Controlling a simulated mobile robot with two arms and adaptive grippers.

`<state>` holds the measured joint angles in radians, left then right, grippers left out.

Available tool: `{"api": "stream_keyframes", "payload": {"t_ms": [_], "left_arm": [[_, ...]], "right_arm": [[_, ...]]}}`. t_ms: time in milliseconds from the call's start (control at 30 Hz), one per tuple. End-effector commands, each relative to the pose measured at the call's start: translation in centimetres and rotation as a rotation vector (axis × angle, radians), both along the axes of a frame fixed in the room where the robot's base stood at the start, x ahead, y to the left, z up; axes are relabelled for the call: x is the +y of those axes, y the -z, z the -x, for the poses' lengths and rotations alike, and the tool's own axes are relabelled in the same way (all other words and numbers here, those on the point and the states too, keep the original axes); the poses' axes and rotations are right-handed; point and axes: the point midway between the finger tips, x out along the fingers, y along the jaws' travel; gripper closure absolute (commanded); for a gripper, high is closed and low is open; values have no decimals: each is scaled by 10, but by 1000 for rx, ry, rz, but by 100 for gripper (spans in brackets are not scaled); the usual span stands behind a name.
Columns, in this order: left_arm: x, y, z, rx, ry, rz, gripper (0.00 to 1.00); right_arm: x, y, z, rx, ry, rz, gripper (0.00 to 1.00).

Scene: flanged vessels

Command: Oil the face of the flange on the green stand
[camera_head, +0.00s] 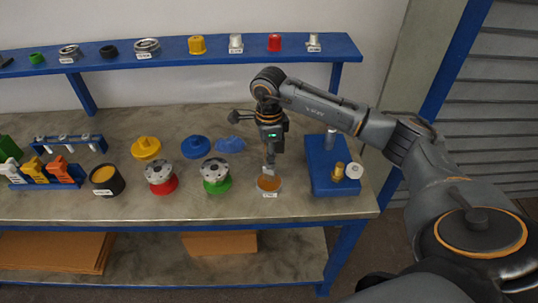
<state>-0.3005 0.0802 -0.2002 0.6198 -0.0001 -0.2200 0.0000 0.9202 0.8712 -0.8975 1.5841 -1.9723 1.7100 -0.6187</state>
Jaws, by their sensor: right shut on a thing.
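A grey metal flange (214,167) with dark holes sits on a green stand (216,187) on the bench. My right gripper (270,152) points down, to the right of that flange. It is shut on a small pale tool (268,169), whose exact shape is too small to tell. The tool's lower end is at a labelled shallow dish of amber oil (269,184); I cannot tell whether it touches the oil. My left gripper is not in view.
A similar flange (158,171) stands on a red stand (164,187) to the left. A dark cup (107,181) is further left. A blue block (320,160) with fittings stands right of the dish. A blue shelf (220,49) with small parts runs behind.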

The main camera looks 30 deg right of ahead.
Motion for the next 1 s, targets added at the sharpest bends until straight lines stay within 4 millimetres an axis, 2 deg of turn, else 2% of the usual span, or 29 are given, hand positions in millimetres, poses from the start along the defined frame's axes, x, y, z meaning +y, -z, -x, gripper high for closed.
{"api": "stream_keyframes", "payload": {"t_ms": [1000], "left_arm": [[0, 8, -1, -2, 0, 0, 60]], "right_arm": [[0, 10, 0, 0, 0, 0, 100]]}}
